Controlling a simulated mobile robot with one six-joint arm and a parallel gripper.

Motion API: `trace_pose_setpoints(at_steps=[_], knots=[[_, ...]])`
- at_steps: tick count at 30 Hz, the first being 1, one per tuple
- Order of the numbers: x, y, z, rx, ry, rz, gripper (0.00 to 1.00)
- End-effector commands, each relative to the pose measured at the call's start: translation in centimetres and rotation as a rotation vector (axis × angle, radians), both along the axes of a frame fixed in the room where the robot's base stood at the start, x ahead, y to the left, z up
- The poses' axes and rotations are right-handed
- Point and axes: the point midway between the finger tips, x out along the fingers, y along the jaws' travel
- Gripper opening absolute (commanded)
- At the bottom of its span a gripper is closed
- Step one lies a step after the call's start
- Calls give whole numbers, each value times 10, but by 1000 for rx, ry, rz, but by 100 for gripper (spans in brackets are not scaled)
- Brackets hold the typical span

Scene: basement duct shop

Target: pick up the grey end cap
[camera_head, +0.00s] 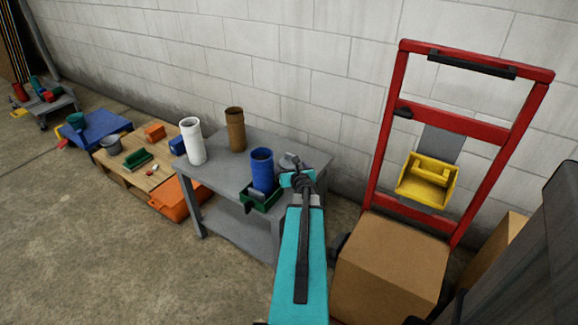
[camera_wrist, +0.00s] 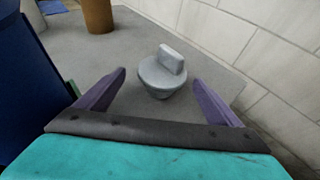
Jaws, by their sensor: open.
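The grey end cap (camera_wrist: 163,76) is a round disc with an upright tab on top. It sits on the grey table (camera_wrist: 222,83) in the wrist view, ahead of my gripper (camera_wrist: 162,88) and roughly between the lines of its two purple fingers. The fingers are apart and empty, and I see no contact with the cap. In the head view the end cap (camera_head: 289,160) shows at the table's right part, partly hidden behind my gripper (camera_head: 297,172).
A blue cylinder (camera_head: 262,170) stands in a green bin (camera_head: 257,200) left of my gripper. Brown (camera_head: 235,130) and white (camera_head: 193,142) cylinders stand farther left. The block wall (camera_head: 290,60) is close behind. A red hand truck (camera_head: 384,150) with a cardboard box (camera_head: 390,262) stands right.

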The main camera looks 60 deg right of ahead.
Motion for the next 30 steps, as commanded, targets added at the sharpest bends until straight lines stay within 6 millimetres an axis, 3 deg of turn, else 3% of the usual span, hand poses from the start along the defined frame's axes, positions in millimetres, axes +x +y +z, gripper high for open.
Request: trace_pose_setpoints(at_steps=[14,30], knots=[[3,-2,-1,0,0,1,87],[27,-33,-16,0,0,1,87]])
